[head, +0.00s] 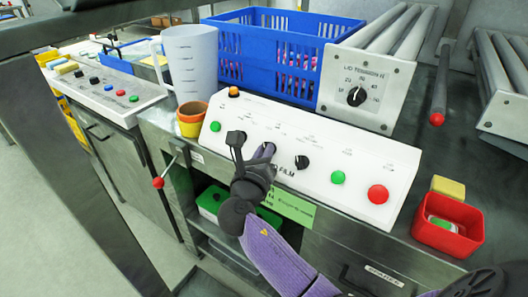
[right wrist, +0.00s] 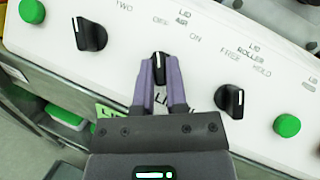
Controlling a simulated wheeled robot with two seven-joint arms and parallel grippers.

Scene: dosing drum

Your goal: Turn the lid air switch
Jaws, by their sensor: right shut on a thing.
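The lid air switch (right wrist: 159,68) is a black knob with a white pointer mark on the sloped white panel (head: 330,150). In the right wrist view its mark points up, towards the OFF label; ON is to the right. My right gripper (right wrist: 160,72) has its two purple fingers shut on the knob, one on each side. In the head view the right gripper (head: 251,160) reaches the panel from below and largely hides the switch. My left gripper is not in view.
Another black knob (right wrist: 91,36) is on the left, and the lid roller knob (right wrist: 230,101) is on the right. Green (head: 337,177) and red (head: 378,194) buttons are farther right. A blue crate (head: 265,85), a jug (head: 190,60) and a red box (head: 445,238) stand around the panel.

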